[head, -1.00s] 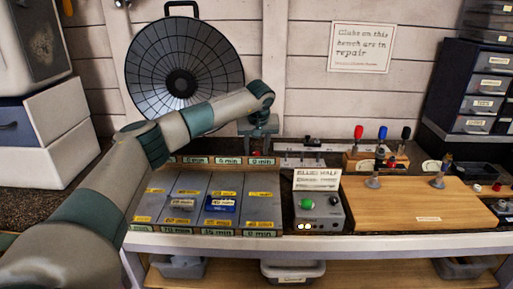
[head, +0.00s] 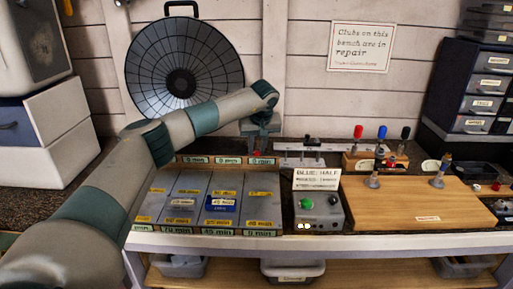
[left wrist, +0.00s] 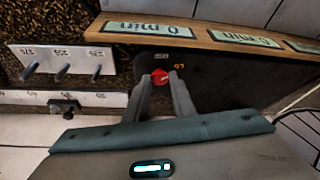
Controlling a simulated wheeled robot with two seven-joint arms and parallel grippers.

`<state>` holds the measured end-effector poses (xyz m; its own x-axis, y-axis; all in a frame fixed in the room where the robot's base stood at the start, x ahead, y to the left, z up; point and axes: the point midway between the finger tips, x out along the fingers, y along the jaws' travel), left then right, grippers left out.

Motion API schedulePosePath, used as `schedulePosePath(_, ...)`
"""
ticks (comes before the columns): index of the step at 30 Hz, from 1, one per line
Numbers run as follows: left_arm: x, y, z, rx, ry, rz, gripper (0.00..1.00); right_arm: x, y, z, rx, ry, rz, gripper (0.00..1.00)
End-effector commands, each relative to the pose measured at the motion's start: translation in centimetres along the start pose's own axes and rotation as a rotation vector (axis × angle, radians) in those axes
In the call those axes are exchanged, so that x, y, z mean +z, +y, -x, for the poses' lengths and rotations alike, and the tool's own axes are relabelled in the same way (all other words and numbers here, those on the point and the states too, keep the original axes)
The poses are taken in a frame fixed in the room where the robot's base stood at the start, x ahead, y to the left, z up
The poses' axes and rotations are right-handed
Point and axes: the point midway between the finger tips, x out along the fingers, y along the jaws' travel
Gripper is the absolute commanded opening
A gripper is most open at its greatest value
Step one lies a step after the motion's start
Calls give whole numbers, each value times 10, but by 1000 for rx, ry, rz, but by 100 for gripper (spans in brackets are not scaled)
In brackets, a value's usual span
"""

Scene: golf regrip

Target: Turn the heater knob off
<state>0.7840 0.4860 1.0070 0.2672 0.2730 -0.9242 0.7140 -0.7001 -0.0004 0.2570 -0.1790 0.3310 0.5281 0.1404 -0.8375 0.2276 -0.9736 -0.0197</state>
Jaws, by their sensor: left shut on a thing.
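My left gripper (head: 262,150) reaches to the back of the bench, beside the round, wire-fronted dish heater (head: 184,70). In the left wrist view its two fingers (left wrist: 162,82) are shut on a small red knob (left wrist: 160,76), one finger on each side. The knob sits on a dark panel (left wrist: 215,88) with small, unreadable markings near it. In the head view the gripper hides most of the knob. I cannot tell which setting the knob points to. My right gripper is not in view.
Grey panels (head: 186,184) with minute labels lie in front of my left arm. A control box with a green button (head: 306,204) and a wooden board (head: 420,205) are to the right. A rack of pegs (left wrist: 60,66) stands close to the gripper.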

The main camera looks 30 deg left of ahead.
Motion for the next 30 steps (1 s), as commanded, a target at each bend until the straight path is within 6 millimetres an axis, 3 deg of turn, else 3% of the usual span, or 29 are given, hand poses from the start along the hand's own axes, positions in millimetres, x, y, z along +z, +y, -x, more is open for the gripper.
schedulePosePath(21, -3, 7, 2, -237, 2, 577, 1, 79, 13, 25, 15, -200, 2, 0)
schedulePosePath(30, -4, 8, 0, -318, 2, 772, 1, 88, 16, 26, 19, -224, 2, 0)
